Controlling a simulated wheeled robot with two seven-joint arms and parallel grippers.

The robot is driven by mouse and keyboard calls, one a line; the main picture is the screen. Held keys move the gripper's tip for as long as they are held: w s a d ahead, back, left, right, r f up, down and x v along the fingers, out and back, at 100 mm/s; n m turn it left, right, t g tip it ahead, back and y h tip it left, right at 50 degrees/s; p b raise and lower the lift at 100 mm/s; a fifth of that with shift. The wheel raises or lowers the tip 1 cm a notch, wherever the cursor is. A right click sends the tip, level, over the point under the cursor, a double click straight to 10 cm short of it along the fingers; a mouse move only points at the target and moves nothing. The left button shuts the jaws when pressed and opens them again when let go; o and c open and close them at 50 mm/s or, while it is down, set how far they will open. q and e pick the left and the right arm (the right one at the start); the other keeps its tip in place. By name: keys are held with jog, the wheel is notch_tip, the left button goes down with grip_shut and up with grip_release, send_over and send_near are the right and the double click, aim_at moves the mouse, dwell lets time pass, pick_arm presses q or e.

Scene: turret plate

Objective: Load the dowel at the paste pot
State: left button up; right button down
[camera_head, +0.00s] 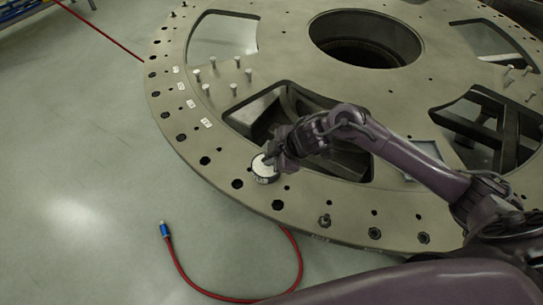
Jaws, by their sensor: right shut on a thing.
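The paste pot (265,177), a small round pot with a white top and a dark side, stands on the turret plate (228,150) near its front left rim. My right gripper (271,160) reaches in from the right, with its fingers right over the pot's top. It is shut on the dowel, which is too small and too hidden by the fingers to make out. I cannot tell whether the dowel's tip touches the paste. My left gripper is not in view.
Several upright pale pins (212,63) stand on the plate at the upper left. White labels (191,104) lie along the rim's holes. The plate has large cut-outs and a round central opening (365,40). A red hose (190,283) with a blue end lies on the floor.

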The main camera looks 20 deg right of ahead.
jog(key=shift+f+b, duration=0.4)
jog(key=shift+f, duration=0.15)
dwell(0.6)
jog(key=shift+s+f, duration=0.1)
dwell(1.3)
jog(key=shift+p, duration=0.35)
notch_tip(320, 180, up, 7)
jog(key=p, duration=0.7)
jog(key=shift+d, duration=0.1)
dwell(0.5)
